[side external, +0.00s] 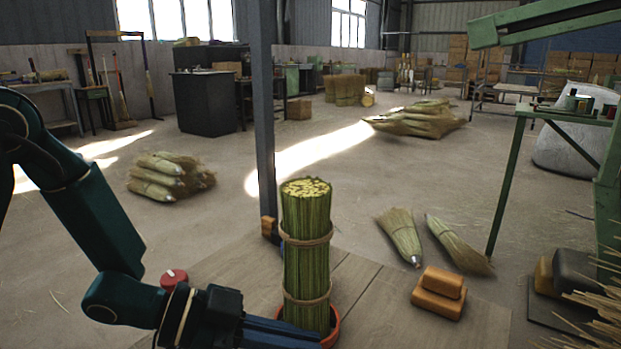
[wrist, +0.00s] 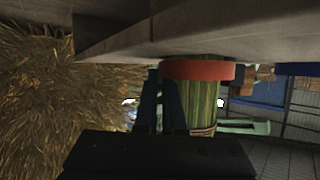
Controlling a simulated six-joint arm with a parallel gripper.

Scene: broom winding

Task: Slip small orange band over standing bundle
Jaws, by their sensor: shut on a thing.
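The standing bundle (side external: 306,262) of green stalks is upright on the wooden bench, tied with twine near its top and lower down. The small orange band (side external: 334,333) is around the bundle's foot, low by the bench. In the wrist view, where the bench is at the top, the band (wrist: 198,69) encircles the bundle (wrist: 202,101) close to the bench surface. My gripper (side external: 300,335) is low at the bundle's left, shut on the band. My gripper's dark fingers (wrist: 163,92) also show in the wrist view; their contact with the band is partly hidden.
A grey post (side external: 264,120) stands just behind the bundle. A red knob (side external: 174,277) is left of it, near my arm. Orange blocks (side external: 439,292) lie to the right. Straw (side external: 590,310) juts in at the lower right. The bench between bundle and blocks is clear.

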